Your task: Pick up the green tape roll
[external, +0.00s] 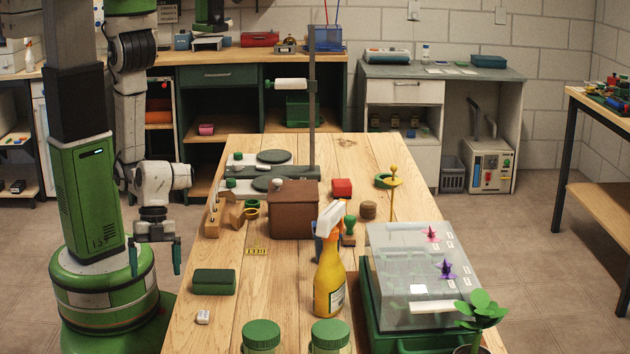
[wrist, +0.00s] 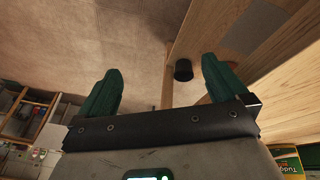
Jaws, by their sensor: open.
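A green ring that looks like the tape roll (external: 382,181) lies on the wooden table (external: 300,150), toward the far right, beside a thin yellow stand that partly covers it. My gripper (external: 163,264) hangs off the table's left side with its fingers pointing down, well away from the roll. In the wrist view my gripper (wrist: 161,70) shows two dark green fingers spread apart with nothing between them. The tape roll is not seen in the wrist view.
A yellow spray bottle (external: 330,280) and a clear-lidded case (external: 400,250) stand nearer the camera. The table's left edge is beside my gripper.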

